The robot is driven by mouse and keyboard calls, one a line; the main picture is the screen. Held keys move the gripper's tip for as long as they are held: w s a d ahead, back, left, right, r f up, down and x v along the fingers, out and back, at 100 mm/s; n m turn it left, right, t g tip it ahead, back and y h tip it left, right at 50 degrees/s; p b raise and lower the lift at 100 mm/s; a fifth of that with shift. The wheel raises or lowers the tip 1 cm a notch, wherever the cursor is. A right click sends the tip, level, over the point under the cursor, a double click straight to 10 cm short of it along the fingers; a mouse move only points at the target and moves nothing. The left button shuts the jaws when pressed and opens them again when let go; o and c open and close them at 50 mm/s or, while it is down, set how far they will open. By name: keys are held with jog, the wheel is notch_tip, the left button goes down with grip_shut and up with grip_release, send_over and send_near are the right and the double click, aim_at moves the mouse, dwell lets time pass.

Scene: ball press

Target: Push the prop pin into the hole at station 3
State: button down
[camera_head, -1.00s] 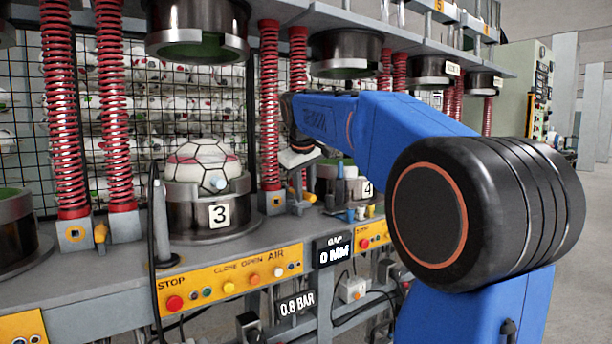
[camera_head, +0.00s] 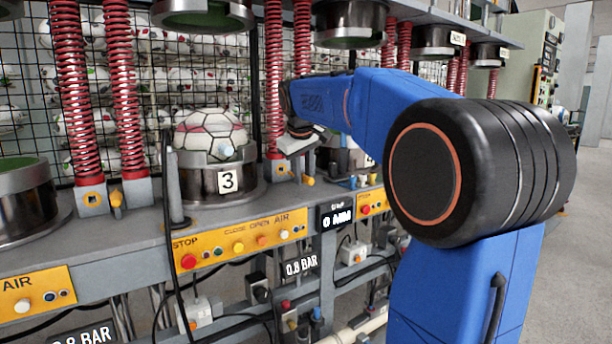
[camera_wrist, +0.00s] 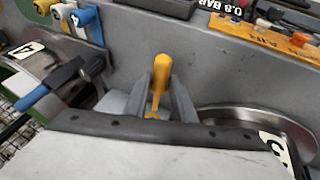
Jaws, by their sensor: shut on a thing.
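The yellow-orange prop pin (camera_wrist: 161,72) stands between my gripper's two grey fingers in the wrist view. My gripper (camera_wrist: 160,98) is shut on it, with the pin's rounded end showing beyond the fingers. In the head view my gripper (camera_head: 299,146) is at the post right of station 3, and a yellow pin end (camera_head: 308,180) shows just below it. Station 3 (camera_head: 227,182) has a numbered metal ring with a white, red and black ball (camera_head: 210,133) in it. A small orange patch (camera_wrist: 152,116) shows between the fingers; the hole itself cannot be made out.
Another yellow pin (camera_head: 116,198) is at the spring posts left of station 3. Red springs (camera_head: 273,75) rise close to my gripper. Blue and yellow fittings (camera_wrist: 85,16) and a black-and-blue part (camera_wrist: 62,82) lie near station 4. A button panel (camera_head: 240,242) runs along the front.

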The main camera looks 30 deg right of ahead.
jog(key=shift+w, duration=2)
jog(key=shift+w+a, duration=0.2)
jog(key=shift+w, duration=3.7)
jog(key=c, duration=1.4)
grip_release()
jog(key=v, duration=1.7)
jog(key=shift+a+r, duration=0.15)
jog(key=shift+r, duration=0.05)
